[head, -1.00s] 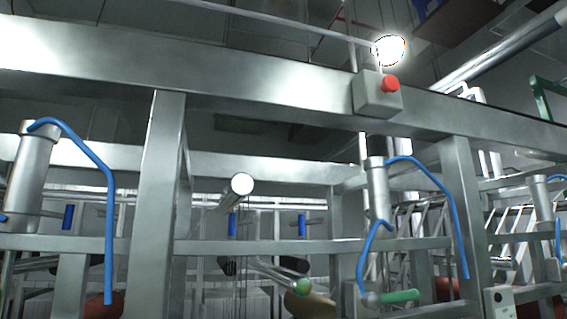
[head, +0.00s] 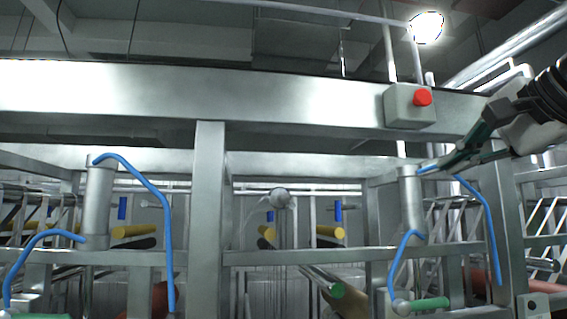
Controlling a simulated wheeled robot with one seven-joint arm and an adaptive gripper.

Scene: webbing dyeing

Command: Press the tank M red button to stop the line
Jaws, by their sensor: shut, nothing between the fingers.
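The red button (head: 423,97) sits on the front of a small grey box (head: 398,107) fixed to the wide steel beam, right of centre in the head view. No tank letter is readable near it. My gripper (head: 432,170) reaches in from the right edge, its dark fingers pointing left and shut with nothing between them. In the picture its tips lie below the box and button, apart from the button. How far the tips are from the beam in depth I cannot tell.
The steel beam (head: 250,95) spans the view. Upright posts (head: 208,190) and a lower rail (head: 300,257) stand below it. Steel cylinders with blue hoses (head: 148,185) hang left and right, one cylinder (head: 411,205) just under my fingertips. A bright lamp (head: 427,27) is above the box.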

